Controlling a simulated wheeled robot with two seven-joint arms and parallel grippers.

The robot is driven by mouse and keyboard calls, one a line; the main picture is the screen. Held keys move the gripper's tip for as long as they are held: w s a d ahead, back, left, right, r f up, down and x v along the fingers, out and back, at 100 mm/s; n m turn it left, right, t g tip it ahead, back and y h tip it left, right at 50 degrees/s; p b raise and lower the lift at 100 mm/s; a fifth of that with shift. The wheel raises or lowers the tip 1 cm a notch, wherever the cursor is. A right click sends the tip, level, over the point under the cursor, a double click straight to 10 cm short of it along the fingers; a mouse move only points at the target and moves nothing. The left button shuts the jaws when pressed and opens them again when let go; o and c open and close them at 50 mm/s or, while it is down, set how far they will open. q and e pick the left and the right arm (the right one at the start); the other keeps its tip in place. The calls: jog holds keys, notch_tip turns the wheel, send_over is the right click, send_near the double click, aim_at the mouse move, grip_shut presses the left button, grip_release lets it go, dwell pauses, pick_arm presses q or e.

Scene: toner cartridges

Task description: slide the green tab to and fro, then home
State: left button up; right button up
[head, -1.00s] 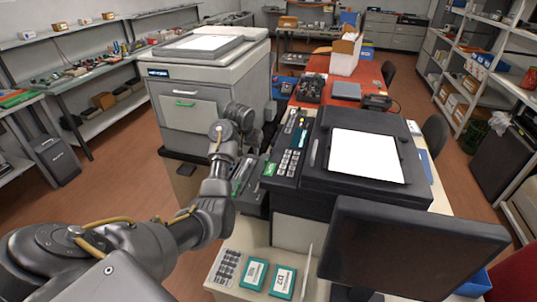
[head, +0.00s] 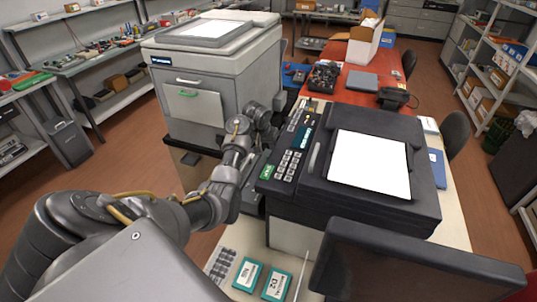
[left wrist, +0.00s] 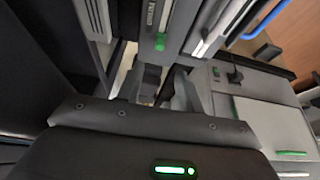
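My left arm reaches in from the left in the head view, with its wrist and gripper end (head: 256,122) beside the left side of the black printer (head: 350,205). In the left wrist view two fingers of my left gripper (left wrist: 155,84) stand apart, with dark grey parts showing between and beyond them. A green tab (left wrist: 160,42) sits on a dark, labelled bar just beyond the fingertips; I see no contact with it. In the head view my arm hides the area around the tab. My right gripper is not in view.
A big grey-white printer (head: 213,75) with a green-handled front panel stands behind my arm. A dark monitor (head: 415,265) is at the front right. Two teal boxes (head: 247,275) lie on the table at the front. A blue bar (left wrist: 268,18) shows in the wrist view.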

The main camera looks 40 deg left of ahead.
pick_arm(q)
jog(key=x, duration=0.9)
jog(key=shift+s+d+f, duration=0.1)
jog(key=shift+s+f, duration=0.05)
jog(key=shift+s, duration=0.05)
jog(key=shift+c, duration=0.5)
grip_shut()
